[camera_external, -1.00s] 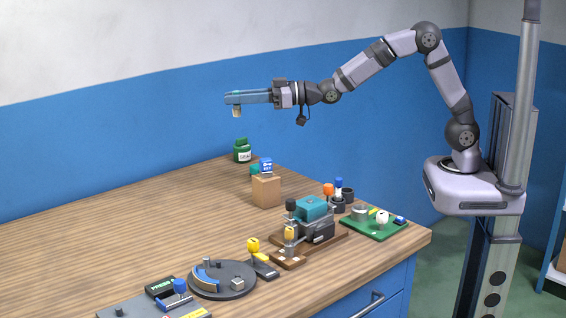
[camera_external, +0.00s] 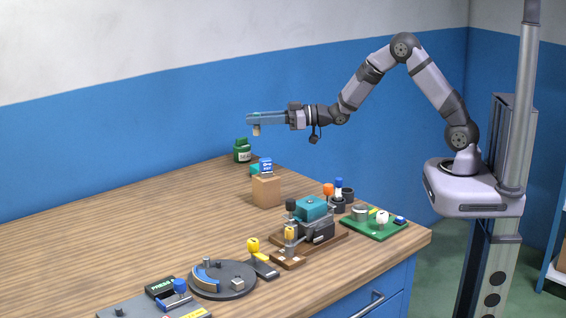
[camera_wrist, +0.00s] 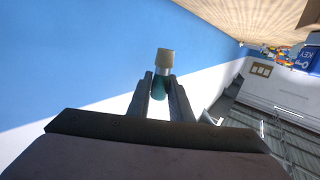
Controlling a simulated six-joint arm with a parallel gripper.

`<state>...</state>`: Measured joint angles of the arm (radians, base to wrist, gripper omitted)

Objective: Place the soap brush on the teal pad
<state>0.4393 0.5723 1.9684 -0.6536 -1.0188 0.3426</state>
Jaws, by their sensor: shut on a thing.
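The soap brush has pale bristles and a teal handle, and shows in the wrist view (camera_wrist: 165,60) between the fingertips. My gripper (camera_wrist: 160,84) is shut on its handle. In the external view my gripper (camera_external: 254,119) is level, high above the far part of the table, with the brush's pale end (camera_external: 256,131) hanging below the fingers. A flat teal top (camera_external: 313,207) sits on a dark grey device at the table's right; I cannot tell if it is the teal pad.
A green jar (camera_external: 242,150) stands at the back. A green board (camera_external: 375,224) with small items is at the right, and a dark round plate (camera_external: 222,280) is at the front. The table's left is bare.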

